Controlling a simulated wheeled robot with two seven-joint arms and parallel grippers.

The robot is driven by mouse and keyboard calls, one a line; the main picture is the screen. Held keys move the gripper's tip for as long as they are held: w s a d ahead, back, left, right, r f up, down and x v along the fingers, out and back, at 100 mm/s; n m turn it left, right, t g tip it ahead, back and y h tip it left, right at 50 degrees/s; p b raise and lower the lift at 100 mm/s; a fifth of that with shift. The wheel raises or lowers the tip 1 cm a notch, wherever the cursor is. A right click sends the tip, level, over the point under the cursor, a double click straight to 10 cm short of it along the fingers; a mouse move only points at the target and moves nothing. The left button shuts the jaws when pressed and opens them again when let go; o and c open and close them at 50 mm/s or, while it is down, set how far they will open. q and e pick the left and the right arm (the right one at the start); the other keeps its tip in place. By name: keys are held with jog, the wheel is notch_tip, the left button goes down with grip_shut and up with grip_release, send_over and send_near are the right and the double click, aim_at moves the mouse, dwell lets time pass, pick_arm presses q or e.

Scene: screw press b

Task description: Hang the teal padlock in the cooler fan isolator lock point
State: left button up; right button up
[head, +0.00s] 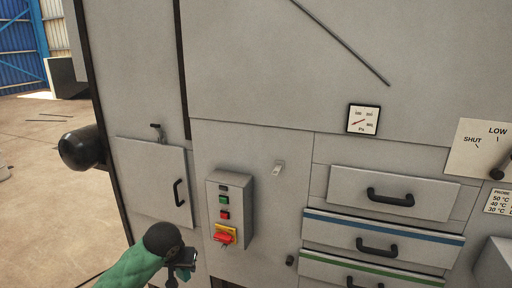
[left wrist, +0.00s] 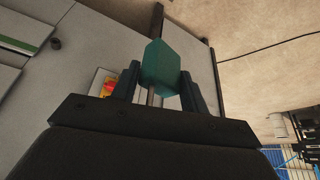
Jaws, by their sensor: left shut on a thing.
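The teal padlock (left wrist: 161,66) is between the fingers of my left gripper (left wrist: 160,80) in the left wrist view, with a bit of its metal shackle showing below the body. The box carries a red and yellow rotary isolator switch (head: 225,234), which also shows in the left wrist view (left wrist: 108,86), behind the left finger. The lock hole itself is too small to tell. My right gripper is out of view.
A small cabinet door (head: 152,180) with a black handle is left of the box. Drawers (head: 390,193) with black handles stand to the right. Open floor (head: 50,190) lies at the left.

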pick_arm(q)
jog(key=s+d+f, duration=0.1)
jog(key=s+f, duration=0.4)
jog(key=shift+s+d, duration=0.15)
jog(key=shift+s, duration=0.05)
